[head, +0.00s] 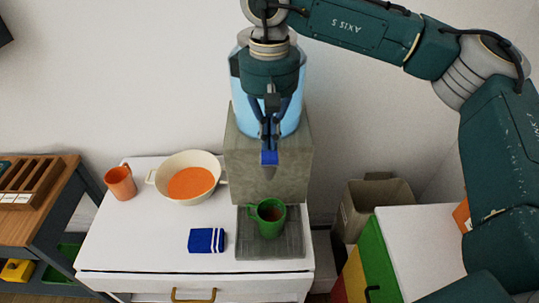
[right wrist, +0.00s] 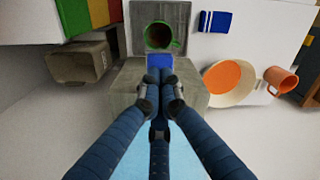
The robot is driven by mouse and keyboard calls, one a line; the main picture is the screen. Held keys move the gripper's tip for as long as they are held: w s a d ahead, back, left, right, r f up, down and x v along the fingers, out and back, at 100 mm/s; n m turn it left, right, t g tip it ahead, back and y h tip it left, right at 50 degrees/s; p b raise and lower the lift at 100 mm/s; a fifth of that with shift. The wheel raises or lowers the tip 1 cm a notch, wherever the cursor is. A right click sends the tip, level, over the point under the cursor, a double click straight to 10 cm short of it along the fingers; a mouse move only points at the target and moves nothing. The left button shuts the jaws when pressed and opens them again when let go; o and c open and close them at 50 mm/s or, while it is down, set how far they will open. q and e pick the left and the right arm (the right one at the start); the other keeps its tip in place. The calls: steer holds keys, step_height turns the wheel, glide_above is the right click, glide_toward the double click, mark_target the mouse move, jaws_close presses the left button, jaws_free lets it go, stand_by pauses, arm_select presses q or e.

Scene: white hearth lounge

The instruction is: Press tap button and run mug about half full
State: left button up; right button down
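The green mug (head: 268,217) stands upright on the grey drip tray (head: 243,245) under the tap, with dark brownish content inside; its level is hard to tell. It also shows in the right wrist view (right wrist: 160,35). The blue tap button (head: 269,158) sits on the front of the grey dispenser (head: 243,150), below the blue water bottle (head: 238,85). My right gripper (head: 268,140) has its fingers together, pointing down, with the tips at the button. The fingertips (right wrist: 160,78) meet at the button's edge (right wrist: 159,62); whether they press it is unclear. My left gripper is not in view.
On the white cabinet (head: 140,240) are an orange mug (head: 120,183), a cream bowl (head: 199,160) with orange content, and a blue-and-white folded cloth (head: 206,240). A cardboard-coloured bin (head: 352,215) and a low white-topped unit (head: 425,250) stand at right.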

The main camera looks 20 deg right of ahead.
steer(key=shift+f+b, duration=0.85)
steer(key=shift+f, duration=0.4)
stand_by(2.8)
step_height(320, 180, up, 7)
steer(key=p, duration=0.5)
steer(key=shift+r, duration=0.2)
steer(key=shift+f, duration=0.1)
